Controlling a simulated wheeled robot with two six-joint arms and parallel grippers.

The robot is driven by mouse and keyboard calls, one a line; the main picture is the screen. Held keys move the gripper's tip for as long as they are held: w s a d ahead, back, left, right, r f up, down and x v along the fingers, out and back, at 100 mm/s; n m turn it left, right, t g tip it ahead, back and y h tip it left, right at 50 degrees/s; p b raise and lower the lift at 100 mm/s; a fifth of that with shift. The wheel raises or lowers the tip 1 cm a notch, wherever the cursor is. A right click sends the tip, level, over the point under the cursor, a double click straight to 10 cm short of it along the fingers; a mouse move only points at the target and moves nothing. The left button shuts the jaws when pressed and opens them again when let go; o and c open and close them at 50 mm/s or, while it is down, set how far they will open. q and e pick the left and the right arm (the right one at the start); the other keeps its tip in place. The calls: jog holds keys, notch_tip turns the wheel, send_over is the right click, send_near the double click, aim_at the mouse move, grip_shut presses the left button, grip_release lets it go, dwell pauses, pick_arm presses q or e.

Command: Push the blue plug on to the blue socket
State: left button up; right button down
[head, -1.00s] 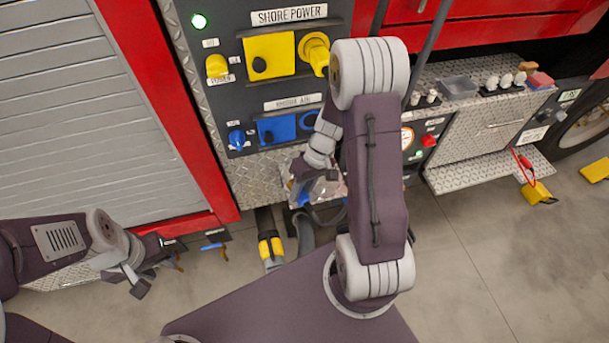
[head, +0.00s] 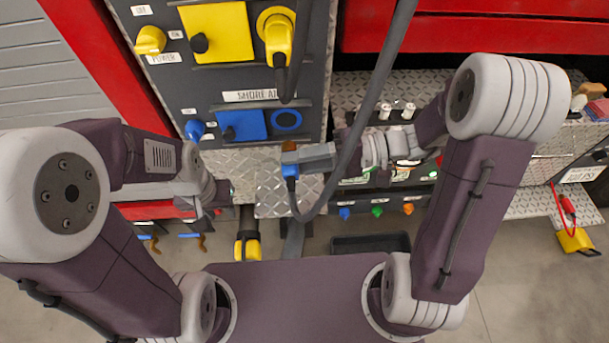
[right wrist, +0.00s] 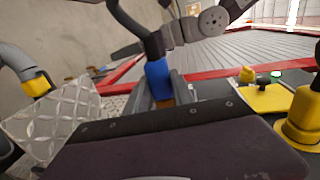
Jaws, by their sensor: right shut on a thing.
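The blue socket (head: 287,120) is a blue ring on the dark panel, to the right of a square blue plate (head: 242,125). My right gripper (head: 292,158) is shut on the blue plug (head: 291,170), below the socket and apart from it in the head view. The plug's orange-brown end points up in the picture, and a dark cable hangs from its other end. The blue plug also shows in the right wrist view (right wrist: 158,80); the socket is not seen there. My left gripper (head: 218,192) is low on the left, away from the plug; its jaws are too small to read.
A yellow plug (head: 277,38) with a cable sits higher on the panel, beside a yellow plate (head: 217,32). The cable (head: 375,95) crosses in front of my right forearm. A treadplate step (head: 285,198) lies below the plug.

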jog(key=shift+w+d+f+y, duration=0.15)
jog(key=shift+f+y, duration=0.25)
jog(key=shift+f, duration=0.05)
jog(key=shift+s+a+y, duration=0.2)
jog(key=shift+a+y, duration=0.3)
jog(key=shift+y, duration=0.1)
jog(key=shift+w+d, duration=0.15)
jog(key=shift+d, duration=0.1)
jog(key=shift+w, duration=0.65)
pick_arm(q)
jog(key=shift+s+a+p, duration=0.1)
jog(key=shift+a+p, duration=0.25)
pick_arm(e)
jog(key=w, duration=0.5)
jog(key=shift+a, duration=0.1)
jog(key=shift+w, duration=0.4)
pick_arm(q)
jog(key=shift+f+b, duration=0.25)
jog(key=shift+b, duration=0.1)
pick_arm(e)
jog(key=shift+w, duration=0.4)
